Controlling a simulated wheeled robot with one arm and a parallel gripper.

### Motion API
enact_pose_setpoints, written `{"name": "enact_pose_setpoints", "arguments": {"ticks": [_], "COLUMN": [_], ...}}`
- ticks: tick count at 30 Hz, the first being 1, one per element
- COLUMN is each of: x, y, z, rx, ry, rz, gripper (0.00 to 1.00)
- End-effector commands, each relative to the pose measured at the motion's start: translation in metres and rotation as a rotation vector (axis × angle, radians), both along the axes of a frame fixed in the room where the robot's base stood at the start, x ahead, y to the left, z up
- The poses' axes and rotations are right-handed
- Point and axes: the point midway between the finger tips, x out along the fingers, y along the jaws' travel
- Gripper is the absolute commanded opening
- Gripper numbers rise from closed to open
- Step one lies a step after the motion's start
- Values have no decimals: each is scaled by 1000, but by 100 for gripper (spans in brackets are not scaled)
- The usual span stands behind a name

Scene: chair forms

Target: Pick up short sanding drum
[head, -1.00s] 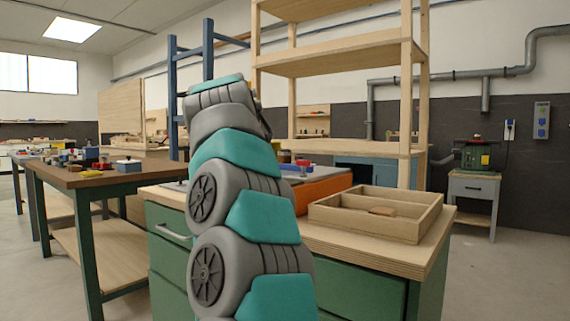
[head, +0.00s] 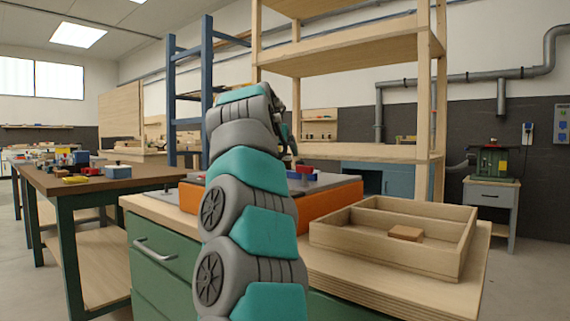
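I cannot make out the short sanding drum for certain. A small red-topped piece (head: 304,170) stands on the grey top of an orange box-like unit (head: 335,201) on the green workbench, just right of my arm. My gripper (head: 288,145) shows only as dark parts at the right of the arm's upper end, above the orange unit. Its fingers are mostly hidden, and I see nothing held in it. My arm hides part of the unit's top.
A wooden divided tray (head: 390,253) with a tan block (head: 406,232) inside sits on the bench's right end. A tall wooden shelf (head: 345,54) stands behind. A brown table (head: 100,178) with several small coloured things is at left. Floor shows at right.

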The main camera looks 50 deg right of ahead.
Motion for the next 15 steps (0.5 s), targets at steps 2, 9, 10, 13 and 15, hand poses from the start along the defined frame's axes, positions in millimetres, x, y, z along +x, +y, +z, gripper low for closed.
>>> {"name": "enact_pose_setpoints", "arguments": {"ticks": [2,9,10,13,15], "x": [5,15,17,23,28], "y": [-7,-22,-24,-37,-45], "z": [-3,-11,-12,-16,-19], "rx": [1,2,2,4,3], "ry": [2,4,5,6,5], "rz": [0,0,0,-1,-1], "gripper": [89,89,89,89,89]}}
